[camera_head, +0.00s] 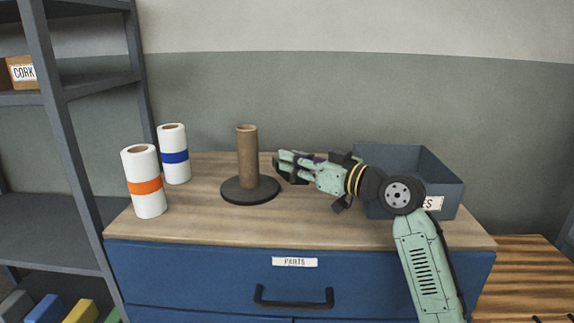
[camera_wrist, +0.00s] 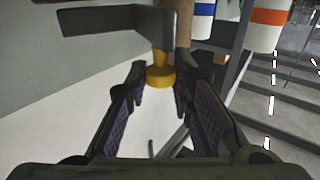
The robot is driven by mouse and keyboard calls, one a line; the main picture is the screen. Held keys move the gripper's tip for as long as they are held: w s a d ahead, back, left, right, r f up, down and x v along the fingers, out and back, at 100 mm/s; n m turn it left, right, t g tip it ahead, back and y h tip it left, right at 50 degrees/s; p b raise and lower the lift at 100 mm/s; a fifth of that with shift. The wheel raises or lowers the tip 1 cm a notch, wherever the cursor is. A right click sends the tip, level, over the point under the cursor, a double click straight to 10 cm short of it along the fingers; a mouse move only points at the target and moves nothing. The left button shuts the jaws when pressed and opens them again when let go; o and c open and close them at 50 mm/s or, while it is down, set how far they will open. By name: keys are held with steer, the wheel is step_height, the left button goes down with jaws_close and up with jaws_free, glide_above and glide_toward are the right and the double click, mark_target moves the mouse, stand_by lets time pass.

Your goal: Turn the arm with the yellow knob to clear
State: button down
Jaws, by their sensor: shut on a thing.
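The yellow knob (camera_wrist: 160,74) shows in the wrist view between my fingertips, joined to a flat dark grey arm (camera_wrist: 115,22) at the top. My gripper (camera_wrist: 158,86) is shut on the knob. In the head view my gripper (camera_head: 284,167) is just right of a brown tube (camera_head: 247,155) that stands upright on a round dark base (camera_head: 250,190). The knob and its arm cannot be made out in the head view. No "clear" mark is readable.
A roll with an orange band (camera_head: 145,185) and one with a blue band (camera_head: 174,157) stand left on the wooden top (camera_head: 200,222). A grey-blue bin (camera_head: 440,185) stands behind my arm at right. A dark shelf rack (camera_head: 62,130) is at far left.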

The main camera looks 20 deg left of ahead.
steer(key=shift+d, duration=0.15)
stand_by(0.3)
steer(key=c, duration=1.4)
jaws_free()
step_height(320, 180, up, 10)
